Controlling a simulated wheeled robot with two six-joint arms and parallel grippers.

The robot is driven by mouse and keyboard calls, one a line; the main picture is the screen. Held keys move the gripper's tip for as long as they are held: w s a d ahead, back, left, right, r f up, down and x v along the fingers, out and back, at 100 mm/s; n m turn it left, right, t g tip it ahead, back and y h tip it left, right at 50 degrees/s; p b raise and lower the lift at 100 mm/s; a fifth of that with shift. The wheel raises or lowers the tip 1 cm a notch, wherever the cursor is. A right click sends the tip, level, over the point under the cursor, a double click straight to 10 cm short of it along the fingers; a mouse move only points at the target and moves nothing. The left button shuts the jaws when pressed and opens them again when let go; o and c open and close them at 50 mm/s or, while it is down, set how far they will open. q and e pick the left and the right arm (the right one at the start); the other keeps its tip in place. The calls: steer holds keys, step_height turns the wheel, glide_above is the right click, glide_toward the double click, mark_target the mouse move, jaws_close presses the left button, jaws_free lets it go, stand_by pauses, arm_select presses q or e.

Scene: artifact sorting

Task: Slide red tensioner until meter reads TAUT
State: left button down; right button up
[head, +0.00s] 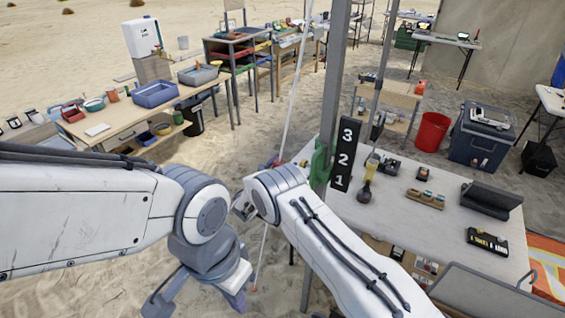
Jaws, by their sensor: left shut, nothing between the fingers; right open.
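A thin pale line (292,95) runs from the top down past the grey pole to the sand. A small red and bluish piece (271,162) sits by this line, left of the pole; it may be the red tensioner, partly hidden behind my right arm. My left gripper (236,299) is shut and empty, low in the view near the line's bottom end. My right gripper (240,207) is open, just left of the line and below the red piece; its fingers are small and partly hidden by its wrist. I cannot make out a meter reading.
A black 3-2-1 sign (345,155) and a green fitting (319,163) are on the pole (334,85). A white table (400,222) with small devices stands right. A wooden bench (120,118) with trays stands left. Open sand (240,150) lies between.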

jaws_close()
stand_by(1.4)
